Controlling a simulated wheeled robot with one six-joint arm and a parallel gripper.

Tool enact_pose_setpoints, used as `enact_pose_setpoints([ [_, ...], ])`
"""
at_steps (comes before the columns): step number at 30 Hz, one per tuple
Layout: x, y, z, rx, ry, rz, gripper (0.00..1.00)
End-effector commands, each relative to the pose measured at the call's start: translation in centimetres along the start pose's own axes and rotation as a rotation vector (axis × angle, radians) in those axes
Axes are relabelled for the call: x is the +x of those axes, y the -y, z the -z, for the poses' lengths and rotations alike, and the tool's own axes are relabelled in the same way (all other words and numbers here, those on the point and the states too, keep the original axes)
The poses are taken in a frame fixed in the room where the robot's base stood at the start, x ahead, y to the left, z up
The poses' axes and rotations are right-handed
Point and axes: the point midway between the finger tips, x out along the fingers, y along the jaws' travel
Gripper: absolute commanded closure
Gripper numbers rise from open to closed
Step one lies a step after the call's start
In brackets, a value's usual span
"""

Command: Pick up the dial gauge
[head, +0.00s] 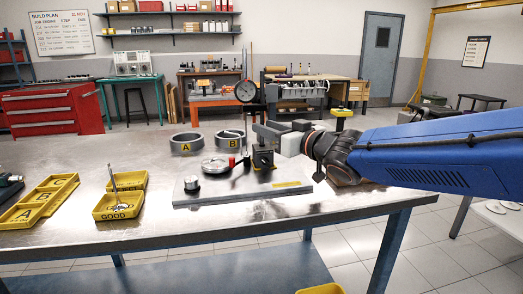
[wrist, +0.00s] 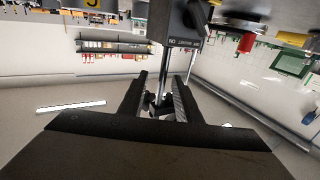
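The dial gauge has a round dark dial (head: 245,91) high on a thin upright post, above a black magnetic base (head: 263,158) on a grey plate. In the wrist view the base (wrist: 183,22) appears upside down with its ON/OFF label. In the head view my gripper (head: 270,130) is just above the base, at the post. Its fingertips are partly hidden there.
The grey plate (head: 225,198) also bears a round gauge-like disc (head: 215,166) and a small metal cylinder (head: 191,184). Rings A (head: 186,142) and B (head: 229,138) stand behind. Yellow trays (head: 118,206) are left. The bench front is clear.

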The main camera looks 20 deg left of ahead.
Motion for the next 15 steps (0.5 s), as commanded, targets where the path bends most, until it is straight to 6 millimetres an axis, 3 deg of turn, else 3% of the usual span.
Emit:
enact_pose_setpoints([
  [8,1.2,0.1,-0.1,0.0,0.001,0.001,0.69],
  [15,3.9,0.3,-0.8,0.0,0.001,0.002,0.69],
])
